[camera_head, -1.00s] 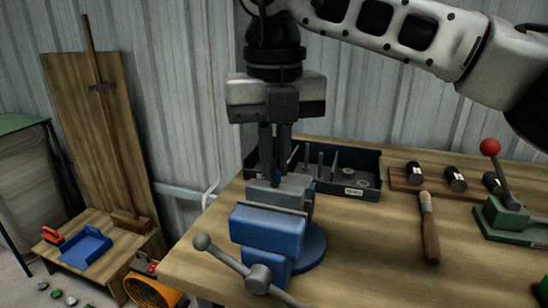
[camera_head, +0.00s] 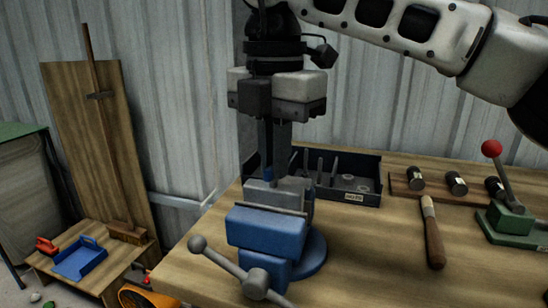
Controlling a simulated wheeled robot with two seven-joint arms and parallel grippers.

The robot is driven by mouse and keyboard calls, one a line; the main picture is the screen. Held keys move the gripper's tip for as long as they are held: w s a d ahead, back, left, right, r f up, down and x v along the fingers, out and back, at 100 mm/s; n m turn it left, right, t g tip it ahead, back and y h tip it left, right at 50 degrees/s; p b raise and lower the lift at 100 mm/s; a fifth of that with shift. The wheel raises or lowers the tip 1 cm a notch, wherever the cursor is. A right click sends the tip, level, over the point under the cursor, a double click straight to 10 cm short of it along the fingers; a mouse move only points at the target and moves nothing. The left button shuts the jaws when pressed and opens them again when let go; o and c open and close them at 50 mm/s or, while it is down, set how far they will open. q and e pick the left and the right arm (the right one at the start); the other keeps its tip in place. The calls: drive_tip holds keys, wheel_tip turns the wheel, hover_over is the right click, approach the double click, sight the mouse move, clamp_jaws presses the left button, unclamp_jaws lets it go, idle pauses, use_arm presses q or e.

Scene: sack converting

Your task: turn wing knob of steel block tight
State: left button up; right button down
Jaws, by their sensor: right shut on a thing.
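The grey steel block (camera_head: 262,191) sits between the jaws of the blue vise (camera_head: 262,232) at the bench's front left corner. My right gripper (camera_head: 276,172) points straight down over the block. Its two dark fingers are shut at the block's top. A small blue piece (camera_head: 268,174), which looks like part of the wing knob, shows at the fingertips; the fingers hide most of the knob. My left gripper is not in view.
A dark tray (camera_head: 362,196) with upright pegs stands behind the vise. To the right are a wood-handled tool (camera_head: 432,232), a rack of black knobs (camera_head: 416,180) and a green press with a red-balled lever (camera_head: 510,222). The vise handle (camera_head: 228,264) sticks out in front.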

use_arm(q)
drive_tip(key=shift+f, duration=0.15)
use_arm(e)
drive_tip(key=shift+r+m, duration=0.1)
drive_tip(key=shift+m, duration=0.8)
drive_tip(key=c, duration=1.5)
unclamp_jaws()
drive_tip(key=shift+c, duration=0.2)
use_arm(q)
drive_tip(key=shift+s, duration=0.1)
